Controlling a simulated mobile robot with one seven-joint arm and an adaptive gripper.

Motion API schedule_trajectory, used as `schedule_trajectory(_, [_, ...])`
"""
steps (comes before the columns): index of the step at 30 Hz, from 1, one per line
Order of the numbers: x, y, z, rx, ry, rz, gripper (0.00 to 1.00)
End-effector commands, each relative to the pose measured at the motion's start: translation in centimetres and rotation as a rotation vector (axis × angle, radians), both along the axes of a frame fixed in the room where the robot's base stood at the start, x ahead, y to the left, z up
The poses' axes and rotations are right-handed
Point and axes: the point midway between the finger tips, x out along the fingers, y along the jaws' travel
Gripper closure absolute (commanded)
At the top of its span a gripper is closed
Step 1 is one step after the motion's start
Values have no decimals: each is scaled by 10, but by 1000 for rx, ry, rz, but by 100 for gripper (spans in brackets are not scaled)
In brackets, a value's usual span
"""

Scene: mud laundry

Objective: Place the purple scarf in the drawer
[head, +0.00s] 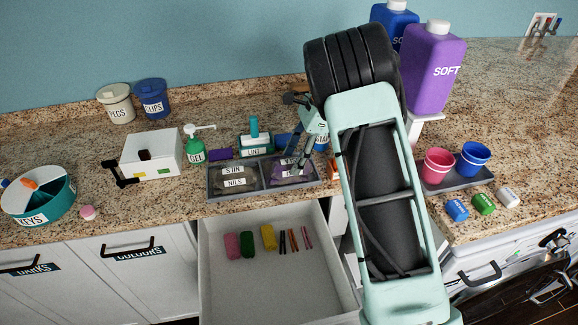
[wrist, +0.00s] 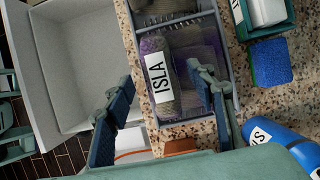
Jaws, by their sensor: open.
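The purple scarf (wrist: 158,75) is a rolled bundle with a white ISLA label. It lies in the right compartment of a grey divided tray (head: 238,193) on the counter; in the head view the scarf (head: 291,172) is partly hidden by my gripper (head: 303,150). In the wrist view my gripper (wrist: 160,72) is open, with one finger on each side of the scarf. Whether the fingers touch it I cannot tell. The drawer (head: 275,285) below the tray is pulled open; it also shows in the wrist view (wrist: 62,85).
Pink, green and yellow rolls (head: 247,243) and several thin sticks lie at the drawer's back; its front floor is bare. A folded item labelled NILS (head: 235,178) fills the tray's left compartment. A green bottle (head: 195,150) and a LINT box (head: 255,145) stand behind the tray.

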Motion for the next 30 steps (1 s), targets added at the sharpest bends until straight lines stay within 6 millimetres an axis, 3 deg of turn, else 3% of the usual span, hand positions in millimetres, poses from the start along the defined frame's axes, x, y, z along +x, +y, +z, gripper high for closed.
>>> schedule_trajectory(6, [-3, 7, -21, -2, 0, 0, 49])
schedule_trajectory(13, [-3, 8, -22, -1, 0, 0, 49])
schedule_trajectory(27, [-2, 8, -21, -1, -2, 1, 100])
schedule_trajectory(30, [-2, 8, -21, -1, -2, 1, 100])
